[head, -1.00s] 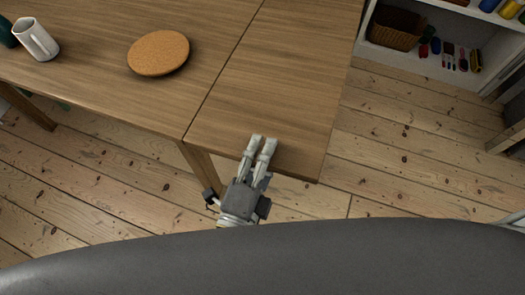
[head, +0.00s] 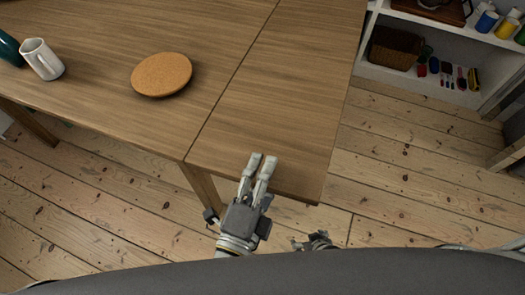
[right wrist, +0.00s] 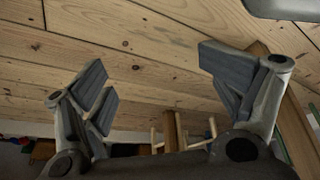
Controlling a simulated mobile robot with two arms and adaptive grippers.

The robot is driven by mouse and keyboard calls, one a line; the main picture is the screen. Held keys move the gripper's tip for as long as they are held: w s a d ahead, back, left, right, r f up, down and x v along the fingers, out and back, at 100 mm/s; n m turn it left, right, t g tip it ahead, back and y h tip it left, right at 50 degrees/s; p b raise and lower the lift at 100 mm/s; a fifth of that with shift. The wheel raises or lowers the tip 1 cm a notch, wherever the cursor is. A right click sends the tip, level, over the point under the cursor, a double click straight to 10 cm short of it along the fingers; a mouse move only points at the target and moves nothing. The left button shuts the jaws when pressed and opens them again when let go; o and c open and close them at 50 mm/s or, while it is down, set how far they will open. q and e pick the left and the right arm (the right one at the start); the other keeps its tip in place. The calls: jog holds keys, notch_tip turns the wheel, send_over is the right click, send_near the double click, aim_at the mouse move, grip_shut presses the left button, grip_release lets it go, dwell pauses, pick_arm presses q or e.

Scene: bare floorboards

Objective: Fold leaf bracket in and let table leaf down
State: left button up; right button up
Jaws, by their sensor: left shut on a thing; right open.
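The wooden table leaf (head: 290,100) is the right-hand section of the table, beyond a straight seam, and looks level with the main top (head: 110,70). My left gripper (head: 262,160) is at the leaf's front edge, with its fingers over the edge, shut on the leaf. My right gripper (head: 316,240) shows only in part, low in front of the leaf's front right corner. In the right wrist view the right gripper (right wrist: 155,95) is open, with nothing between its fingers. The leaf bracket is not visible in the head view; I cannot make it out in the right wrist view.
A round cork mat (head: 161,75), a white mug (head: 41,59) and a teal object (head: 9,48) are on the main top. A table leg (head: 204,188) stands near the seam. A white shelf unit (head: 440,90) is at the back right.

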jog(key=shift+o, duration=0.7)
jog(key=w+a+r+t+y, duration=0.1)
jog(key=w+a+r+t, duration=0.2)
jog(key=w, duration=0.6)
notch_tip(320, 180, up, 2)
jog(key=shift+a+r+n, duration=0.15)
jog(key=shift+a+n, duration=0.15)
jog(key=shift+a, duration=0.15)
jog(key=w+a+r+n+t+y, duration=0.1)
jog(key=w+a+r+t+y, duration=0.15)
jog(key=w+a+r, duration=0.4)
jog(key=w+a+r+t+y, duration=0.1)
jog(key=w+r+t, duration=0.25)
jog(key=r, duration=0.55)
jog(key=w+a+r+n+t+y, duration=0.1)
jog(key=w+a+r+t+y, duration=0.15)
jog(key=w+r, duration=0.35)
jog(key=shift+a+r+x, duration=0.1)
jog(key=shift+r+x, duration=0.1)
jog(key=shift+x, duration=1.55)
jog(key=shift+a+r+x, duration=0.1)
jog(key=shift+r+x, duration=0.1)
jog(key=shift+x, duration=1.6)
jog(key=shift+a+r+x, duration=0.1)
jog(key=shift+r+x, duration=0.1)
jog(key=shift+x, duration=1.55)
jog(key=shift+s, duration=0.1)
jog(key=shift+c, duration=0.5)
grip_shut()
jog(key=shift+a, duration=0.1)
